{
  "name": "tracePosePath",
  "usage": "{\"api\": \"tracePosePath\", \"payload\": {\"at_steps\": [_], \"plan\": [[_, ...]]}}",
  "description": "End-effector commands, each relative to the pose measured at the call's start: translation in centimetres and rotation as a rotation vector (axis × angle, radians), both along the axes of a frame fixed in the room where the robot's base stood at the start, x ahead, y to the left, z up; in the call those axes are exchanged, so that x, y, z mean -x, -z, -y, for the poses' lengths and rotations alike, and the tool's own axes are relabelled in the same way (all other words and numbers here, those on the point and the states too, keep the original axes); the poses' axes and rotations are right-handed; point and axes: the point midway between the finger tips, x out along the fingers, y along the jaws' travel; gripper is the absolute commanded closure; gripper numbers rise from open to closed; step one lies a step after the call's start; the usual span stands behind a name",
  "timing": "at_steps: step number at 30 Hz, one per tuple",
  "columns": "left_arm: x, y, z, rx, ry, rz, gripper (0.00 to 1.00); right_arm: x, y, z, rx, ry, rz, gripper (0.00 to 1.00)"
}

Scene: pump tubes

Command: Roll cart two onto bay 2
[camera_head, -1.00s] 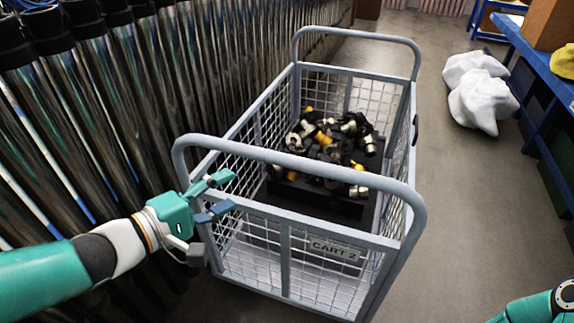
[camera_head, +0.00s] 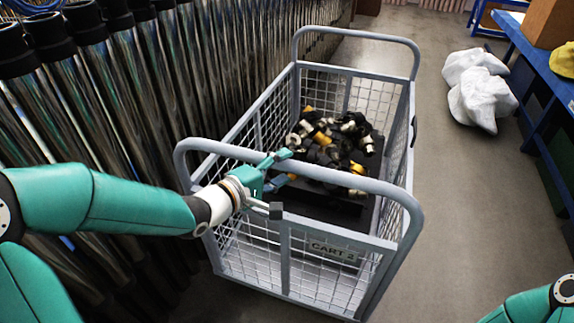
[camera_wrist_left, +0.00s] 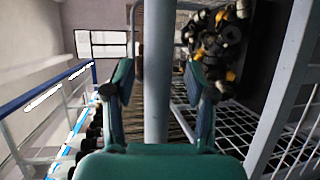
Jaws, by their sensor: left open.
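Cart two (camera_head: 309,228) is a grey wire-mesh cart with a "CART 2" label (camera_head: 333,251) on its near end. Its near push handle (camera_head: 345,176) is a rounded grey tube. My left gripper (camera_head: 284,168) is open at this handle, left of its middle. In the left wrist view the handle tube (camera_wrist_left: 156,110) runs between the two open fingers (camera_wrist_left: 157,82). I cannot tell whether the fingers touch it. A dark box with black, silver and yellow fittings (camera_head: 330,140) lies inside the cart. My right gripper is out of view; no bay marking shows.
A row of upright metal tubes (camera_head: 120,100) with black caps stands close along the cart's left side. White sacks (camera_head: 480,95) lie on the floor at the right, beside a blue bench (camera_head: 535,65). Bare floor (camera_head: 460,200) lies right of the cart.

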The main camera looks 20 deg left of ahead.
Motion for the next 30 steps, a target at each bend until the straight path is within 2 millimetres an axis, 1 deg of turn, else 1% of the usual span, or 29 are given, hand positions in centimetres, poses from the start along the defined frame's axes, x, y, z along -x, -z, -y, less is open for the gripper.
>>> {"api": "tracePosePath", "payload": {"at_steps": [1, 3, 6, 15, 17, 18, 25, 26, 30], "plan": [[-0.6, 0.1, 0.3, 0.0, 0.002, 0.0, 0.44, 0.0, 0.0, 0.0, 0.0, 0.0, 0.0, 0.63], [-1.1, 0.2, 0.6, 0.0, 0.001, 0.0, 0.44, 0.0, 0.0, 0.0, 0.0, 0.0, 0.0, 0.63], [-1.6, 0.3, 0.8, 0.0, 0.001, 0.001, 0.44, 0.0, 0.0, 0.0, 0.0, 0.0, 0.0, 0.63], [-1.8, 0.3, 0.8, 0.0, 0.0, 0.001, 0.44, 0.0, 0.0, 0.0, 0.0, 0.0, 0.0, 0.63], [-1.7, 0.3, 0.8, 0.0, 0.0, 0.001, 0.53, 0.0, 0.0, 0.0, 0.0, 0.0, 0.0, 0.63], [-1.8, 0.3, 0.8, 0.0, 0.0, 0.001, 0.59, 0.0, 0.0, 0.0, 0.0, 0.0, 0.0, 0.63], [-1.7, 0.3, 0.8, 0.0, 0.0, 0.0, 0.98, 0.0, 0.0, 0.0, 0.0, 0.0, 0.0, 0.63], [-1.7, 0.4, 0.8, 0.0, 0.0, -0.001, 1.0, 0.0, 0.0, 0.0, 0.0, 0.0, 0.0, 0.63], [-1.7, 0.4, 0.8, 0.0, -0.001, -0.002, 1.0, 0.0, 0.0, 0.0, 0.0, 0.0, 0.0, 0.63]]}}
